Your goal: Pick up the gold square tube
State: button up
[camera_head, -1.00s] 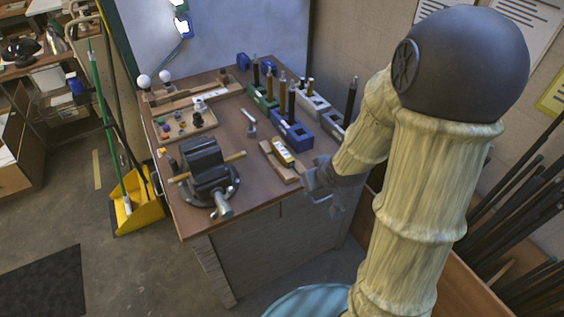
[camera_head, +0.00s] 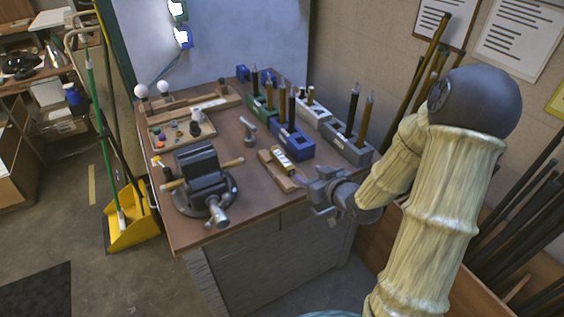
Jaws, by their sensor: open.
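Slim tubes stand upright in block-shaped holders at the back right of the workbench. A gold-brown tube (camera_head: 366,115) stands in the grey holder (camera_head: 360,155), beside a dark tube (camera_head: 352,112). Another gold-brown tube (camera_head: 282,98) stands at the blue holder (camera_head: 293,142). They are too small to tell which is square. My gripper (camera_head: 318,195) is open and empty at the bench's right front edge, in front of the grey holder and apart from all the tubes.
A green holder (camera_head: 262,112) and a white holder (camera_head: 312,112) stand further back. A wooden block with a yellow piece (camera_head: 281,160) lies just left of my gripper. Wall and posters are on the right.

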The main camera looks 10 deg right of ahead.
aim_at(285, 162)
jog(key=x, duration=1)
jog(key=shift+w+a+f, duration=0.1)
jog(key=shift+w+f, duration=0.15)
jog(key=shift+w, duration=0.1)
jog(key=x, duration=0.5)
jog(key=shift+a+f, duration=0.15)
jog(key=shift+a, duration=0.05)
jog(key=shift+c, duration=0.2)
jog(key=c, duration=1.1)
